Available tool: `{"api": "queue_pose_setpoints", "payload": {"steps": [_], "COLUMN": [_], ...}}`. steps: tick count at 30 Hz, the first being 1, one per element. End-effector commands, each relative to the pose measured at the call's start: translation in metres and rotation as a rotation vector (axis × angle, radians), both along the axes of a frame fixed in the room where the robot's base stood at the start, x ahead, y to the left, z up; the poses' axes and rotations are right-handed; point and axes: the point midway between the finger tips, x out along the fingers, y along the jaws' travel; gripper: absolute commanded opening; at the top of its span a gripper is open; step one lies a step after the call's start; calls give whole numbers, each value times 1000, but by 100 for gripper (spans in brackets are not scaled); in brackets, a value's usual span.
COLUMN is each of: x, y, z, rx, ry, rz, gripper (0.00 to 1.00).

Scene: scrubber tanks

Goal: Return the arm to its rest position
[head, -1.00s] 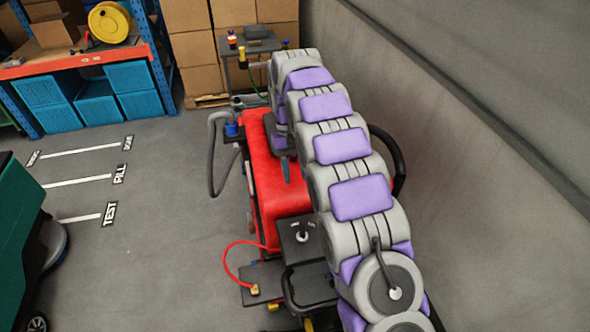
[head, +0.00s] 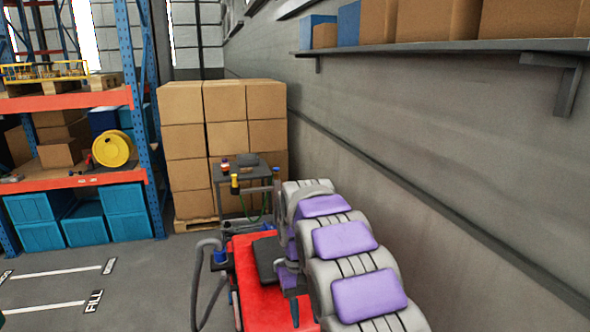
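My arm (head: 355,262), grey with purple pads, reaches forward along the right side of the red scrubber machine (head: 262,305). Its far end bends down over the machine. My gripper (head: 291,290) shows only in part there, as a dark pointed finger beside the arm, above the red top. The arm links hide the rest of it, so I cannot tell whether it is open or shut or holds anything. A dark flat piece (head: 268,258) lies by the gripper at the back of the red top; I cannot tell whether they touch.
A grey wall with a loaded shelf (head: 440,46) runs close along the right. A small dark cart (head: 240,180) and stacked cartons (head: 205,135) stand behind the machine. A grey hose (head: 203,280) hangs at its left. Floor at the left, with marked bays, is clear.

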Motion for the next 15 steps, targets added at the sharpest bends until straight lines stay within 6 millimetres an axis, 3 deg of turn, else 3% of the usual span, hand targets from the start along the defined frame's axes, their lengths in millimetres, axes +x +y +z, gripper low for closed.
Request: {"api": "queue_pose_setpoints", "payload": {"steps": [7, 15], "x": [-54, -124], "y": [-38, -71], "z": [6, -1], "rx": [2, 9], "ry": [-43, -85], "rz": [-60, -115], "gripper": [39, 39]}}
